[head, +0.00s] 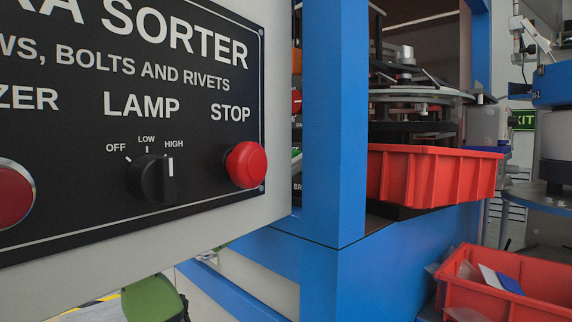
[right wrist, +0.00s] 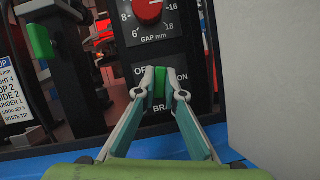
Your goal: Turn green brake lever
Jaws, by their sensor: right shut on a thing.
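The green brake lever (right wrist: 160,88) is in the right wrist view, on a black panel lettered OFF, ON and BRAKE. My right gripper (right wrist: 161,86) has one fingertip on each side of the lever and is shut on it. The fingers hide part of the lever and some of the lettering. In the head view, a small green part of the lever (head: 296,153) shows at the edge of the front panel, which hides the rest. The green body of my right arm shows at the bottom of the head view. My left gripper is not in view.
A red gap knob (right wrist: 149,10) sits above the lever. A grey wall (right wrist: 262,70) stands close on the right of the wrist view. The front panel has a lamp switch (head: 152,178) and a red stop button (head: 246,164). A red bin (head: 435,175) juts out beyond a blue post (head: 336,120).

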